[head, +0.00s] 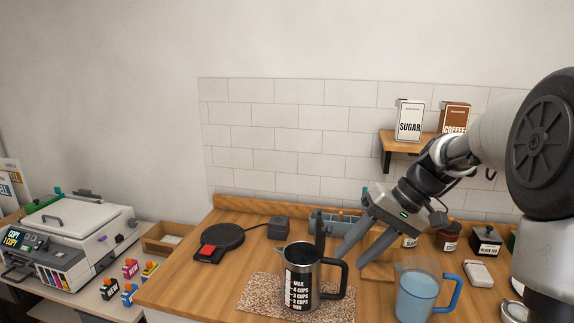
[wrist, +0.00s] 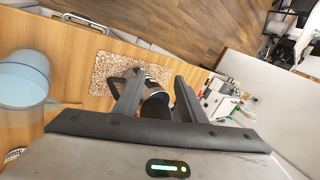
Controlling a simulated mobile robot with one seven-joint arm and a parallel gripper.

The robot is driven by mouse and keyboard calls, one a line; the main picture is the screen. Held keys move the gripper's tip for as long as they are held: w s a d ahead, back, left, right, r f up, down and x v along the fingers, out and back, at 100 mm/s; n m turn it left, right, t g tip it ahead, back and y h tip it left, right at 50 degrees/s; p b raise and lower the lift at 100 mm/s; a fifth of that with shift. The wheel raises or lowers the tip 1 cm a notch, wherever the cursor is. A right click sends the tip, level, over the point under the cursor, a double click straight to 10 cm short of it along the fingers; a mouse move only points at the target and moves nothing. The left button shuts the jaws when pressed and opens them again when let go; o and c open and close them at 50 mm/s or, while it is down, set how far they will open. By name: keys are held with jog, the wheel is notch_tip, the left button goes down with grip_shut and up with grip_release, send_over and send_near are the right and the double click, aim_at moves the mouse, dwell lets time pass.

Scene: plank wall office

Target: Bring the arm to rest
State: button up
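My arm reaches in from the right, with my gripper (head: 351,257) pointing down and left over the counter. Its two fingers are spread apart with nothing held between them; the wrist view also shows the gripper (wrist: 158,80) open. A steel and black kettle (head: 298,278) with cup markings stands upright on a speckled mat (head: 257,291), its dark lid raised. The fingertips are just right of and above its black handle; whether they touch it I cannot tell. In the wrist view the kettle (wrist: 155,104) lies beyond the fingers, partly hidden.
A blue-handled water pitcher (head: 416,295) stands right of the kettle, close under my arm. A black round base (head: 221,239) is at left. A wall shelf (head: 398,143) holds sugar and coffee boxes near my arm. Jars (head: 447,240) stand at the back right.

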jog(key=s+r+t+h+p, duration=0.2)
jog(key=s+r+h, duration=0.1)
jog(key=s, duration=0.7)
jog(key=s+a+r+t+h+p, duration=0.1)
jog(key=s+r+t+h+p, duration=0.1)
jog(key=s, duration=0.7)
notch_tip(320, 180, up, 2)
jog(key=shift+s+a+r+t+h, duration=0.2)
jog(key=shift+s+t+h, duration=0.2)
jog(key=shift+h, duration=0.4)
jog(key=shift+d, duration=0.1)
